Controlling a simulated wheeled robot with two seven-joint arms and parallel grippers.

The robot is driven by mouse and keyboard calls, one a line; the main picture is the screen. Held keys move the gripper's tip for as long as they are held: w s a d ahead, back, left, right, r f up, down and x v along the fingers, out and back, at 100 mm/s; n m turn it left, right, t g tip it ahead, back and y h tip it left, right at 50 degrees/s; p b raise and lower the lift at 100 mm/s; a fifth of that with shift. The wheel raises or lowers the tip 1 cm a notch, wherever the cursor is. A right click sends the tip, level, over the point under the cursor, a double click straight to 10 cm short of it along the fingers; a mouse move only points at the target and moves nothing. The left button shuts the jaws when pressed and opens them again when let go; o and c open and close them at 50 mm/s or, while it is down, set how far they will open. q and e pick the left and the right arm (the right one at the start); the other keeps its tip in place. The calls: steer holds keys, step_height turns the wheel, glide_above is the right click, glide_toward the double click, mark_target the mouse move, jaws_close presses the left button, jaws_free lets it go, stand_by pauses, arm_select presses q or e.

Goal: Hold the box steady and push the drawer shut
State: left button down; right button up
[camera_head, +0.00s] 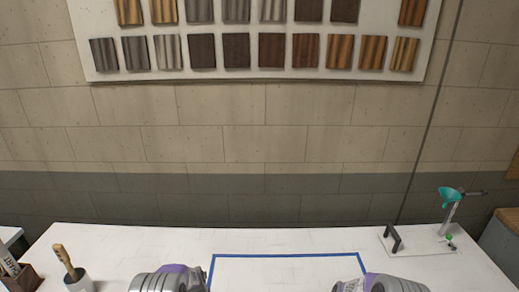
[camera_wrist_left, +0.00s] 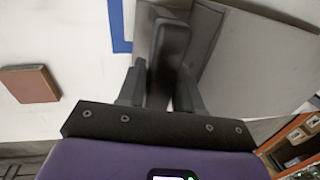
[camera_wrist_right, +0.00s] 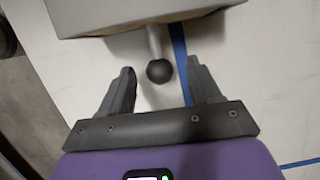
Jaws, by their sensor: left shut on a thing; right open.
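The grey box (camera_wrist_left: 255,62) fills the upper right of the left wrist view. My left gripper (camera_wrist_left: 163,72) is shut on a dark upright part at the box's edge. In the right wrist view a grey drawer front (camera_wrist_right: 115,14) spans the top, with a short stem ending in a round black knob (camera_wrist_right: 159,71). My right gripper (camera_wrist_right: 160,80) is open, with the knob between its fingertips and gaps on both sides. The head view shows only parts of my two arms at its bottom edge; the box and drawer are out of that view, so how far the drawer is out cannot be told.
Blue tape (camera_head: 290,255) outlines an area on the white table (camera_head: 120,243). A brown block (camera_wrist_left: 29,84) lies left of my left gripper.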

steer(key=v, duration=0.9)
steer(key=shift+r, duration=0.2)
arm_select(q)
steer(key=c, duration=0.7)
jaws_free()
